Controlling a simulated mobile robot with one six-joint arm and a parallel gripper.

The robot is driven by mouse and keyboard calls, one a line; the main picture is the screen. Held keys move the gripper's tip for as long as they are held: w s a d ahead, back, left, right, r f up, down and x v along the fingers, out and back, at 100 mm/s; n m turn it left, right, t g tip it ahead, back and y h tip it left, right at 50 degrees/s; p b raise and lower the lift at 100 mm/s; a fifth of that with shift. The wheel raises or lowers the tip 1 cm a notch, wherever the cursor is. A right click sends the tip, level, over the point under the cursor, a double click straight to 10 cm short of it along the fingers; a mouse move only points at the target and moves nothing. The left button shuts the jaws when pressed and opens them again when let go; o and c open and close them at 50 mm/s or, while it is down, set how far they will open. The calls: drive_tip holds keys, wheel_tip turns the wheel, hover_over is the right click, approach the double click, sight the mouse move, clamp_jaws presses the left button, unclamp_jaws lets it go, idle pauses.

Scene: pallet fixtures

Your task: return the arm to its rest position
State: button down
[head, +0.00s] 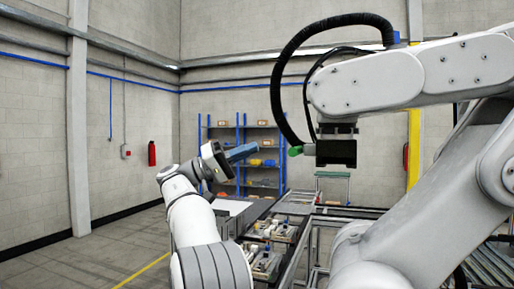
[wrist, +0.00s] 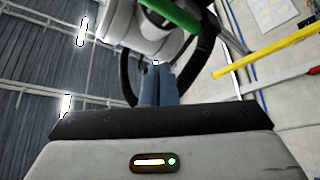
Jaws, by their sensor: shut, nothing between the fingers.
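My gripper (head: 243,152) is raised in mid-air at the middle of the head view, at the end of my white and grey arm. Its blue fingers point to the right and slightly up. In the wrist view the blue fingers (wrist: 159,86) lie together with nothing between them. The gripper is clear of the pallets and shelf behind it.
A large white industrial arm (head: 400,80) with a black hose and green tip (head: 295,151) fills the right side, close beyond my fingers. Pallet fixtures (head: 265,262) stand on a conveyor below. A blue shelf (head: 239,150) stands behind. The floor at left is free.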

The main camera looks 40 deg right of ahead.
idle(0.6)
drive_tip(key=s+a+f+n+t+y, duration=0.3)
drive_tip(key=f+n+t, duration=0.4)
drive_tip(key=f, duration=0.3)
drive_tip(key=s+a+f+n+t+y, duration=0.3)
drive_tip(key=f+n+t, duration=0.35)
drive_tip(key=f, duration=0.45)
drive_tip(key=s+a+f+n+t+y, duration=0.1)
drive_tip(key=s+a+f+y, duration=0.5)
drive_tip(key=a+f, duration=0.5)
drive_tip(key=s+a+f+n+t+y, duration=0.1)
drive_tip(key=s+a+f+t+y, duration=0.1)
drive_tip(key=s+a+f+y, duration=0.4)
drive_tip(key=s+a+f, duration=0.3)
drive_tip(key=a+f, duration=0.2)
drive_tip(key=a, duration=0.1)
drive_tip(key=shift+n, duration=0.35)
